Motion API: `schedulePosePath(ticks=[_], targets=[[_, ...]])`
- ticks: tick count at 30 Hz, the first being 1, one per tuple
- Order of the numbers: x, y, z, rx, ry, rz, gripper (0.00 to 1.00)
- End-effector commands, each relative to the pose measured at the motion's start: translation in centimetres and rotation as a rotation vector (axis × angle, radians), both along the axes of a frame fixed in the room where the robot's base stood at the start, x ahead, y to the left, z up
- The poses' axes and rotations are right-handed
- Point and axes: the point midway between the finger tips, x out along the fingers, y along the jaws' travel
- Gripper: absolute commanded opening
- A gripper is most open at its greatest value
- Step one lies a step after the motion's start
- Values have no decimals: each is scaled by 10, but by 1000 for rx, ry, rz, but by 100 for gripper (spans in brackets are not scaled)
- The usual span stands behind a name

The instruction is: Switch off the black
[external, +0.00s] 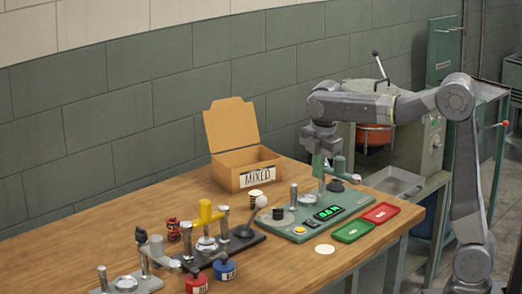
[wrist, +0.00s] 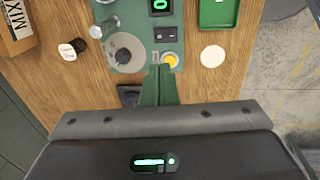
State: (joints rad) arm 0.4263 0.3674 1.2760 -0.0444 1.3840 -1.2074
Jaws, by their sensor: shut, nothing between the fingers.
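A green tester (external: 345,207) stands on the wooden bench. In the external view my gripper (external: 318,172) is above the tester; contact cannot be told.
An open cardboard box (external: 243,170) marked MIXED stands behind. Green (external: 352,231) and red (external: 380,213) trays lie right of the tester. A black-based press (external: 245,243), red and blue pots (external: 224,269) stand left. A pale disc (external: 325,249) lies in front.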

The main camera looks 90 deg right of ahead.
Motion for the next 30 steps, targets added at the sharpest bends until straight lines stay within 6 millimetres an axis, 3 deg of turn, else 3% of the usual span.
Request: schedulePosePath(ticks=[8, 21, 30], targets=[[1, -1, -16, 2, 3, -1, 0], [8, -9, -105, 2, 3, -2, 0], [12, -12, -136, 2, 1, -2, 0]])
